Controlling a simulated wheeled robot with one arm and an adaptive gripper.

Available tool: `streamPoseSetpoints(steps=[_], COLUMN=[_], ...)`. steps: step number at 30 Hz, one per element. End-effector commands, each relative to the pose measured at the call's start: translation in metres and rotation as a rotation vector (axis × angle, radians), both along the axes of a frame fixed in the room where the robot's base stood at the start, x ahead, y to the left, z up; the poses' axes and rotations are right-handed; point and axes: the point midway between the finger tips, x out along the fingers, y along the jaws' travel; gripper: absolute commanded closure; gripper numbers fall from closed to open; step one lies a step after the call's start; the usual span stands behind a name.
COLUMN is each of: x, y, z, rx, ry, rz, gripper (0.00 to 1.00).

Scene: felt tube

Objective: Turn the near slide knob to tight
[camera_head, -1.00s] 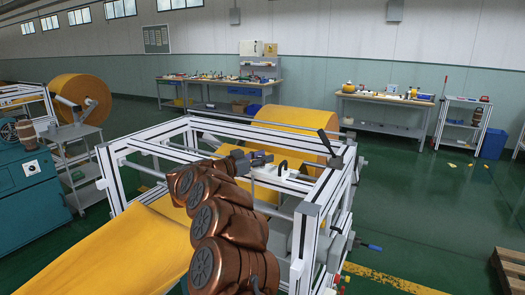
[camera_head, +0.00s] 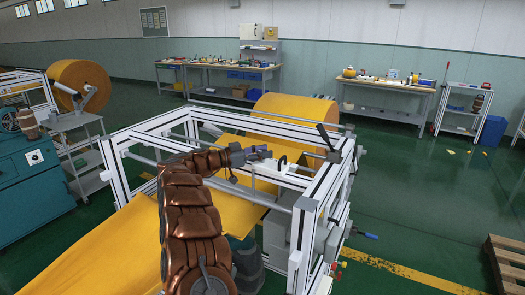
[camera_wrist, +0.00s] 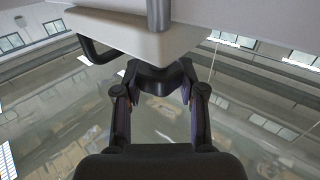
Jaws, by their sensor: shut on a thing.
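The white slide block (camera_head: 266,172) sits on the rails inside the white machine frame (camera_head: 118,180), with a black handle on it. In the wrist view the white block (camera_wrist: 140,38) fills the top, with its black handle (camera_wrist: 95,50) at left. A dark round knob (camera_wrist: 158,80) sits beneath the block. My gripper (camera_wrist: 158,72) has a finger on each side of this knob and is shut on it. In the head view my gripper (camera_head: 248,155) is at the left end of the block; the knob cannot be made out there. No tight marking is readable.
An orange felt roll (camera_head: 298,110) stands behind the frame, and orange felt (camera_head: 110,245) runs out at front left. A black lever (camera_head: 327,137) rises from the frame's right corner. A teal machine (camera_head: 30,180) is at left.

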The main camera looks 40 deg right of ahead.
Motion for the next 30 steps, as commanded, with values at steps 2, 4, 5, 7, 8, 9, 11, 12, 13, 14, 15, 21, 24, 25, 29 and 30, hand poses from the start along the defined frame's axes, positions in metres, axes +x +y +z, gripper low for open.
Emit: streamPoseSetpoints(steps=[2,4,5,7,8,9,11,12,13,14,15,21,24,25,29,30], x=[0.0001,0.0000,-0.0001,-0.0004,-0.0004,-0.0004,-0.0006,-0.0006,-0.0006,-0.0006,-0.0006,-0.0007,-0.0006,-0.0005,-0.0003,-0.0003], y=[0.0000,0.0000,0.0000,-0.0001,0.0000,0.0000,-0.0001,-0.0001,-0.0001,-0.0001,-0.0001,-0.0001,-0.0001,-0.0001,0.0000,0.0000], z=[0.0000,-0.0004,-0.0005,-0.0007,-0.0008,-0.0008,-0.0008,-0.0009,-0.0008,-0.0009,-0.0008,-0.0007,-0.0005,-0.0004,-0.0001,-0.0001], rx=[-0.001,-0.001,0.000,0.000,0.000,0.000,0.001,0.001,0.001,0.001,0.001,0.001,0.000,0.000,0.000,0.000], ry=[0.002,0.003,0.002,0.003,0.003,0.003,0.003,0.003,0.003,0.003,0.003,0.002,0.002,0.002,0.001,0.001], rz=[-0.008,-0.014,-0.016,-0.019,-0.020,-0.020,-0.021,-0.021,-0.021,-0.021,-0.021,-0.021,-0.021,-0.021,-0.020,-0.020], gripper=[0.95,0.95,0.95,0.95,0.95,0.95,0.95,0.95,0.95,0.95,0.95,0.56,0.46,0.43,0.34,0.34])
